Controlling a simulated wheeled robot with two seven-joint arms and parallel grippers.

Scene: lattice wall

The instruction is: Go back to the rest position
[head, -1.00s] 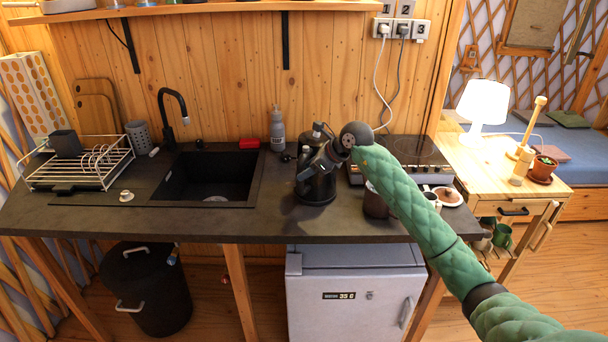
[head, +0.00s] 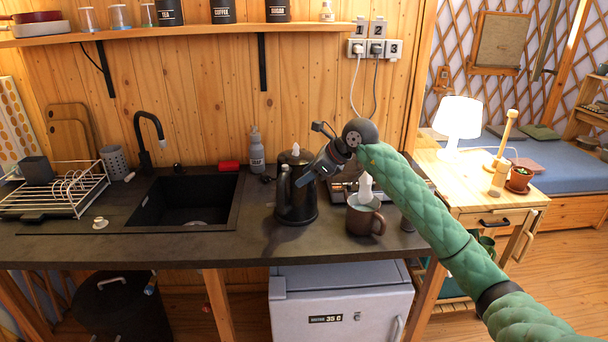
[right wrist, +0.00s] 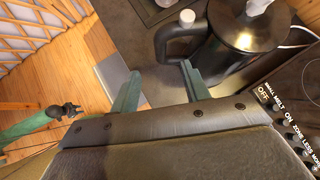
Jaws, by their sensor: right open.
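My right gripper (head: 308,178) is open, with nothing between its fingers. It hangs above the counter, next to the dark kettle (head: 296,208) and partly in front of it in the head view. In the right wrist view its two green fingers (right wrist: 158,88) are spread apart. The kettle (right wrist: 236,62) and its handle show just beyond them; I cannot tell whether they touch. My left gripper (right wrist: 70,108) shows small at the left of the right wrist view, over the wooden floor. Its jaws are too small to read. It is absent from the head view.
A brown mug (head: 362,222) with a white shape above it stands right of the kettle, near my right forearm. The hob, sink (head: 185,203) and dish rack (head: 58,190) share the counter (head: 150,250). A shelf (head: 190,36) hangs above; a lit lamp (head: 458,118) stands right.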

